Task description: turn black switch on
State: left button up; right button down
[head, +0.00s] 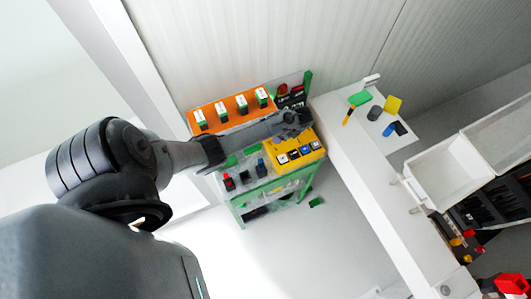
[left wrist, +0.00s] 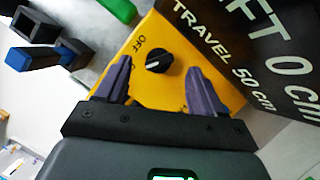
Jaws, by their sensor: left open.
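The black switch (left wrist: 159,60) is a round rotary knob with a white mark, on a yellow panel (left wrist: 152,27) in the left wrist view. The word OFF is printed at its upper left, and the mark slants toward that side. My left gripper (left wrist: 160,70) is open, with one finger on each side of the knob. I see a gap between each finger and the knob, and the fingers do not grip it. In the head view my left gripper (head: 291,124) is over the yellow box (head: 305,165) and hides the knob. My right gripper is not in view.
A black sign (left wrist: 265,45) with white text stands beside the yellow panel. An orange panel (head: 233,112) with several switches and a grey panel with red, black and blue switches (head: 244,177) adjoin it. A white ledge (head: 350,165) runs along the right.

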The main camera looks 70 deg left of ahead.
pick_arm(q)
jog(key=x, duration=0.3)
jog(key=shift+f, duration=0.3)
jog(key=m, duration=0.1)
jog(key=m+t+b, duration=0.1)
jog(key=m, duration=0.1)
jog(key=shift+s+d+f, duration=0.1)
jog(key=shift+s, duration=0.05)
jog(key=shift+f+m+t+y+b, duration=0.1)
jog(key=shift+m+t+y+b, duration=0.3)
jog(key=shift+m+b, duration=0.55)
jog(key=shift+m+t, duration=0.3)
jog(key=shift+m, duration=0.45)
jog(key=v, duration=0.6)
jog(key=d+b, duration=0.3)
jog(key=d, duration=0.9)
jog(key=s+d+f+g+h+p, duration=0.1)
jog(key=s+d+f+g+p, duration=0.2)
jog(key=s, duration=0.7)
jog(key=s+d+r+n+t+h+p, duration=0.1)
jog(key=s+d+r+n+t+h, duration=0.1)
jog(key=s+d, duration=0.5)
jog(key=shift+d+r+n, duration=0.25)
jog(key=shift+r+n, duration=0.25)
jog(key=shift+r, duration=0.25)
